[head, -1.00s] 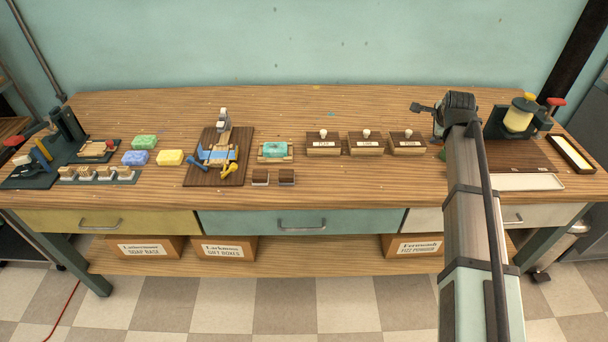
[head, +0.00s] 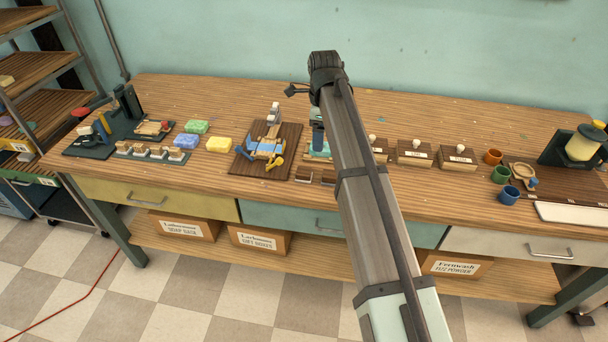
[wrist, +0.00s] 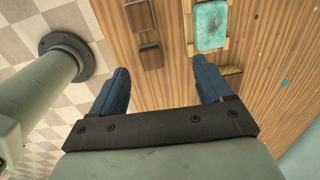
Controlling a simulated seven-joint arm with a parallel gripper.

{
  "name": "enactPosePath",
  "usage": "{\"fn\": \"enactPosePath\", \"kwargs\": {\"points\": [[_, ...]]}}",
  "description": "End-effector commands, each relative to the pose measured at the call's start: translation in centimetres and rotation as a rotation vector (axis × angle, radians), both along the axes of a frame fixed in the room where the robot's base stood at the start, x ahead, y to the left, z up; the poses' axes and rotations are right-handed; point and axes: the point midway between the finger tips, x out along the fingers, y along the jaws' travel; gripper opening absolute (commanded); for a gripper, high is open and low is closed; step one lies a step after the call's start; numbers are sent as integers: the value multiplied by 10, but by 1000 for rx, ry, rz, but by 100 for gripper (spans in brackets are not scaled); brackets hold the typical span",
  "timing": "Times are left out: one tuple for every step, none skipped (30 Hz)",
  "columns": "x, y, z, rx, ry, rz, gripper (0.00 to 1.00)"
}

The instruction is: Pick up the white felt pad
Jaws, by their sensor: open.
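A flat white rectangle (head: 572,213), which may be the white felt pad, lies at the front right of the bench; I cannot tell its material. It is outside the wrist view. My gripper (wrist: 160,65) is open and empty, its two blue fingers pointing down over the bench's front part. In the head view the gripper is mostly hidden behind my arm, far left of the white rectangle. A turquoise block (wrist: 212,25) in a wooden holder lies just beyond the right finger in the wrist view.
Two small brown blocks (wrist: 149,56) lie near the gripper. A wooden board with a blue and yellow device (head: 265,148) stands left. Labelled wooden blocks (head: 415,153) and orange, green and blue cups (head: 509,194) stand between the arm and the white rectangle.

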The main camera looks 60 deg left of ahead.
Motion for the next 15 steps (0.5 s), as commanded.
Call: {"fn": "enactPosePath", "kwargs": {"points": [[-15,7,2,-16,8,7,79],[-21,8,3,-25,13,9,79],[-28,10,4,-34,18,12,79],[-33,12,5,-40,21,14,79],[-36,12,5,-45,23,14,79],[-39,13,5,-50,25,15,79],[-41,13,5,-52,27,15,79],[-42,13,4,-54,28,15,79],[-43,13,3,-55,28,15,79],[-43,13,1,-55,28,15,79],[-43,13,-1,-55,28,15,79],[-43,13,-5,-55,28,15,79],[-43,13,-8,-55,28,15,79],[-43,13,-12,-55,28,15,79],[-43,13,-18,-55,28,15,79]]}}
